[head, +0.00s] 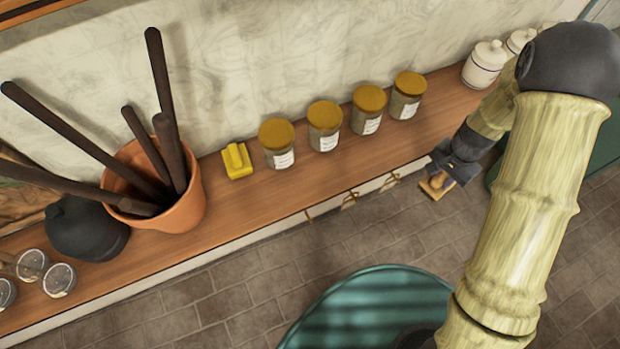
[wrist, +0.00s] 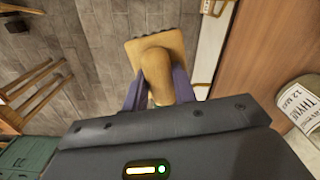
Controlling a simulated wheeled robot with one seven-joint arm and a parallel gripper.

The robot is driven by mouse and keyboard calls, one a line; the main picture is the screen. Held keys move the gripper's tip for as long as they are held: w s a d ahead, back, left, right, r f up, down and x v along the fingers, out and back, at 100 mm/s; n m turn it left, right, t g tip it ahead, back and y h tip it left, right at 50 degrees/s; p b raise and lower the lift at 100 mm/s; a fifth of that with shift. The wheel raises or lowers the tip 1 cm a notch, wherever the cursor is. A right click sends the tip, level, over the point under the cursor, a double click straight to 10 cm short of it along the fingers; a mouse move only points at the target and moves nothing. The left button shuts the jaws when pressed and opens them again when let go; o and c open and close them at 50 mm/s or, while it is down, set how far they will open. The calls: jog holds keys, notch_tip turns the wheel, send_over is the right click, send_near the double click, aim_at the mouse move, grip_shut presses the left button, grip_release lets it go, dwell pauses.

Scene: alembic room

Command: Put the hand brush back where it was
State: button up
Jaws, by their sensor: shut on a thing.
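The hand brush (head: 437,187) has a tan wooden body with a rounded handle. It hangs in the air just off the front edge of the wooden shelf (head: 225,193), towards the right. My gripper (head: 443,178) is shut on it. In the wrist view, the brush (wrist: 158,62) shows a flat ridged block beyond the handle, with my gripper's purple fingers (wrist: 158,92) on both sides of the handle. The floor lies below it, and the shelf (wrist: 258,55) is to its right. The brush's underside is hidden.
Several gold-lidded jars (head: 325,125) line the shelf, with a yellow block (head: 237,161) left of them. A terracotta pot (head: 186,208) holds dark sticks. White canisters (head: 484,64) stand at the far right. Small hooks (head: 349,199) line the shelf's front. A wooden chair (wrist: 30,85) is left in the wrist view.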

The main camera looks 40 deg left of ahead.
jog(key=w+d+f+n+b, duration=0.1)
jog(key=d+f+n+b, duration=0.1)
jog(key=d+f, duration=0.9)
jog(key=d+b, duration=0.1)
jog(key=d, duration=0.3)
jog(key=shift+w+b, duration=0.35)
jog(key=shift+b, duration=0.05)
jog(key=shift+d+f, duration=0.1)
